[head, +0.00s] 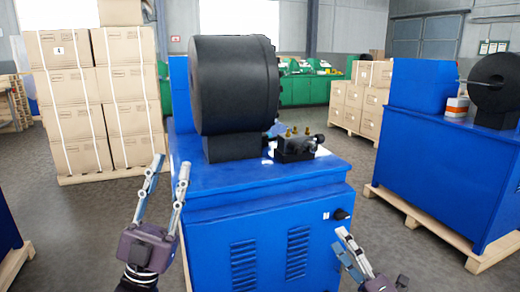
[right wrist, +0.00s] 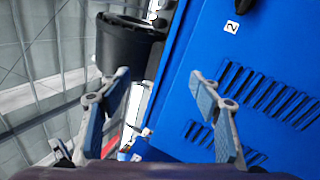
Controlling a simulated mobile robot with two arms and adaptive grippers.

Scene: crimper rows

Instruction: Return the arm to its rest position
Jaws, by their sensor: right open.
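My left gripper (head: 171,164) is at the lower left of the head view, left of the front of the blue crimper machine (head: 265,215). Its two fingers are apart and nothing is seen between them. My right gripper (head: 341,240) is low in front of the machine's right front edge, below a black knob (head: 341,214). In the right wrist view its fingers (right wrist: 158,76) are spread and empty, with the blue vented cabinet (right wrist: 265,55) behind them. Whether a finger touches the cabinet cannot be told.
A black crimper head (head: 230,90) and a small block with brass fittings (head: 293,145) sit on the machine. Strapped cartons (head: 100,100) stand at left. Another blue machine (head: 440,165) on a pallet stands at right. Grey floor (head: 375,240) is clear between the machines.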

